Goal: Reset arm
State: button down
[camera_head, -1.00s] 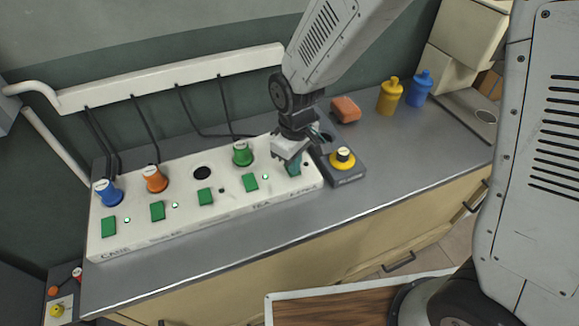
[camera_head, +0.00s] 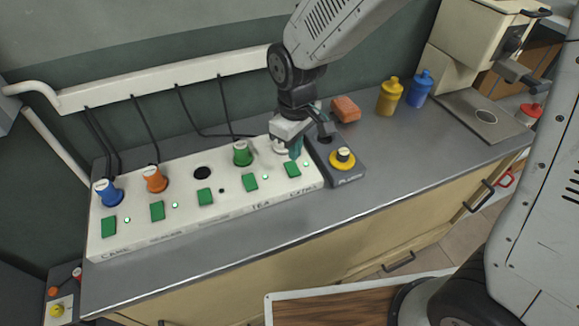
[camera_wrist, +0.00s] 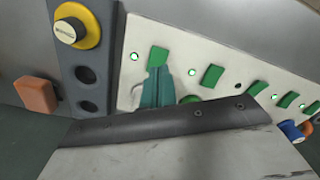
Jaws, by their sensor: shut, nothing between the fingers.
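My gripper (camera_head: 295,149) is shut and empty, with teal fingertips. In the head view it hangs over the right end of the white button panel (camera_head: 140,237), just above the rightmost green button (camera_head: 292,169). In the wrist view the shut fingertips (camera_wrist: 157,90) point at the panel just below that green button (camera_wrist: 158,56). I cannot tell for sure whether they touch the panel. My arm comes down from the top of the head view.
On the panel stand blue (camera_head: 107,192), orange (camera_head: 154,179) and green (camera_head: 242,154) knobs. Right of it are a dark box with a yellow button (camera_head: 343,160), an orange block (camera_head: 346,108), yellow (camera_head: 390,97) and blue (camera_head: 419,89) bottles, and a machine (camera_head: 475,45). The counter's front strip is clear.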

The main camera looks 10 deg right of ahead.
jog(key=shift+r, duration=0.8)
jog(key=s+d+r+m, duration=0.4)
jog(key=s+d+r, duration=0.3)
jog(key=s+d, duration=0.2)
jog(key=s+d+r+m+t, duration=0.1)
jog(key=s+d+r+m, duration=0.4)
jog(key=s+d+r, duration=0.3)
jog(key=s+d, duration=0.2)
jog(key=d, duration=0.1)
jog(key=shift+s+r, duration=0.15)
jog(key=shift+r, duration=0.15)
